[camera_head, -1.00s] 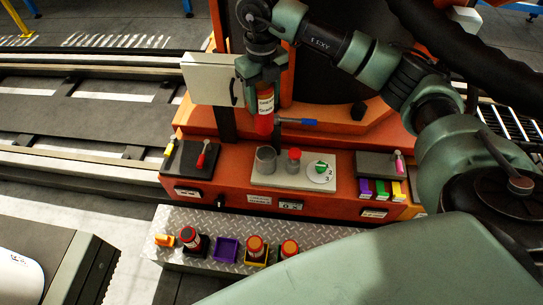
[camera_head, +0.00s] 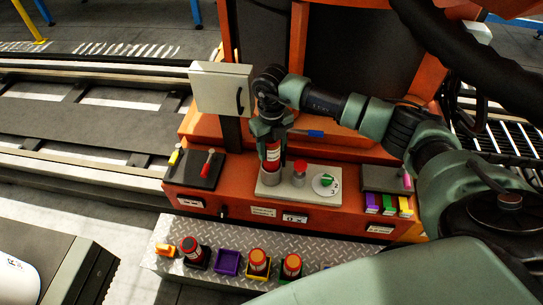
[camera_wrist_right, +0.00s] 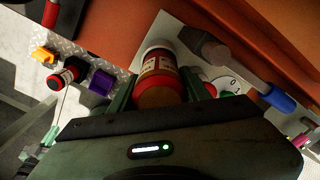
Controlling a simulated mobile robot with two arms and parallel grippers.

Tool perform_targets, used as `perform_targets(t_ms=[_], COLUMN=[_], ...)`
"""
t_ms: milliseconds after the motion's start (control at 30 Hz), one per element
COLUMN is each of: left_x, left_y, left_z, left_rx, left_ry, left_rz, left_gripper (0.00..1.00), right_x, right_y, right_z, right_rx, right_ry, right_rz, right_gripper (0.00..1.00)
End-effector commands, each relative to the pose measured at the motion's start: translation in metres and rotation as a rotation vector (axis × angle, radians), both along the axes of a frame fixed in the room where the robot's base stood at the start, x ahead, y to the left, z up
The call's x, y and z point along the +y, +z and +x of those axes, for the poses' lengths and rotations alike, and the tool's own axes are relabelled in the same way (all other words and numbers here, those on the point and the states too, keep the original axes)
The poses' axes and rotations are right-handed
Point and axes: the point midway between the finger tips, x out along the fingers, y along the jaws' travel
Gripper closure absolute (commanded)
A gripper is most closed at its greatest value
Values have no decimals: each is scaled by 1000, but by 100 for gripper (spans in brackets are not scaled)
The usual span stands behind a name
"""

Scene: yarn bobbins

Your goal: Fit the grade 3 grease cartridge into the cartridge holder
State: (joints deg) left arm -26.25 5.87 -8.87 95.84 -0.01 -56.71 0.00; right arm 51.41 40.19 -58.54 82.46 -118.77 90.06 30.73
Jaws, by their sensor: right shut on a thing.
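My right gripper (camera_head: 269,132) is shut on a red cartridge (camera_head: 272,153) with a white label. It holds the cartridge upright, its lower end at the mouth of the grey cylindrical cartridge holder (camera_head: 270,178) on the light panel. I cannot tell how deep it sits inside. In the right wrist view the cartridge (camera_wrist_right: 158,72) lies between the fingers; the grade on its label is not legible. My left gripper is not in view.
A red knob (camera_head: 299,167) and a green-pointer dial (camera_head: 325,184) stand right of the holder. A blue-handled lever (camera_head: 310,133) is close behind. A purple empty tray (camera_head: 228,262) and several red cartridges stand on the front metal shelf (camera_head: 165,262). A white cabinet (camera_head: 221,88) is at left.

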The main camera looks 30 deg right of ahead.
Motion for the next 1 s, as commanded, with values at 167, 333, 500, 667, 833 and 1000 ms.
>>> perform_targets(t_ms=[167, 333, 500, 667, 833, 1000], left_x=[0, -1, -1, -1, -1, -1], left_y=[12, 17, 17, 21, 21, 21], left_z=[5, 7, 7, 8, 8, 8], left_rx=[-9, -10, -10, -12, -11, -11], left_ry=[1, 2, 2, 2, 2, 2], left_rz=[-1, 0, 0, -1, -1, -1], left_gripper=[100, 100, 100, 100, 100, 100], right_x=[1, 0, 0, 0, 0, 0], right_y=[-28, -35, -35, -38, -38, -38], right_z=[-1, 0, 0, 0, 0, 0], right_rx=[2, -2, -1, 1, 1, 1], right_ry=[0, 0, 0, 0, 0, 0], right_rz=[1, 0, 0, 0, 0, 0], right_gripper=[100, 100, 100, 50, 31, 31])
